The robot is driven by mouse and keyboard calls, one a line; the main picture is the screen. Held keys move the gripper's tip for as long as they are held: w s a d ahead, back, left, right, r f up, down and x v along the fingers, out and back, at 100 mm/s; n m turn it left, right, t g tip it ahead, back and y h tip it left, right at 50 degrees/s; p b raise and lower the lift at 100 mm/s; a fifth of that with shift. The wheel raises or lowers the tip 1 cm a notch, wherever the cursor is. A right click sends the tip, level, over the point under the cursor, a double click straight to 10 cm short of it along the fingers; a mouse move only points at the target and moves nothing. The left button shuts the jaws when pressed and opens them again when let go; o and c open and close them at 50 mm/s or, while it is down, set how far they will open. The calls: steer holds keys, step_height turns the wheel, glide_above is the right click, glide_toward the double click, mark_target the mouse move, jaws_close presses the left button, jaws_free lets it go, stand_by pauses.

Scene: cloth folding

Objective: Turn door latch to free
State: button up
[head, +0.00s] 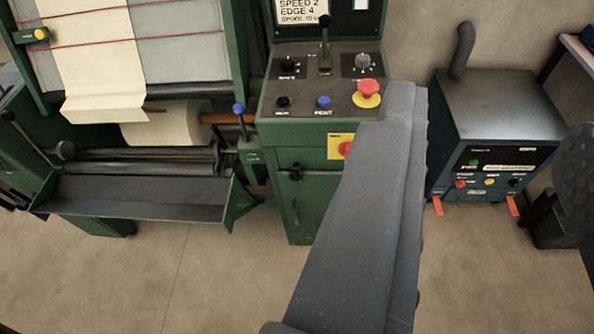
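The green cabinet (312,195) stands under the control panel, with a door in its front. A small dark latch-like knob (295,172) sits at the door's upper left; which way it is turned is too small to tell. Right of it, a red knob (345,149) on a yellow plate (334,146) is partly hidden by my gripper's grey left finger. My gripper (492,110) looks open and empty, its left finger large in the foreground and its dark right finger at the right edge. The latch is left of both fingers, apart from them.
The panel above has a red emergency button (369,93), a black lever (324,45), a blue button (323,102) and knobs. A rolled-cloth machine with a grey tray (140,197) stands left. A blue-black unit (500,125) stands right. Floor in front is clear.

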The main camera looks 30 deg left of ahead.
mark_target(295, 179)
steer(key=o, duration=0.3)
steer(key=shift+w+f, duration=0.1)
steer(key=shift+w, duration=0.1)
steer(key=w+a+f+n+y, duration=0.2)
steer(key=w+a+f, duration=0.1)
steer(key=w+f, duration=0.95)
steer(key=w+a+f+n+y, duration=0.2)
steer(key=w+a+f, duration=0.1)
steer(key=w+f, duration=1)
steer(key=s+a+f+n+y, duration=0.1)
steer(key=a+f, duration=0.3)
steer(key=f, duration=0.8)
steer(key=s+a+f+t+y, duration=0.1)
steer(key=a+f, duration=0.4)
steer(key=f, duration=0.7)
steer(key=s+a+f+n, duration=0.1)
steer(key=a+f, duration=0.3)
steer(key=f, duration=0.8)
steer(key=b+x, duration=0.3)
steer(key=x, duration=0.9)
steer(key=shift+b, duration=0.3)
steer(key=shift+x, duration=0.9)
steer(key=shift+a+r, duration=0.1)
steer(key=shift+r, duration=0.1)
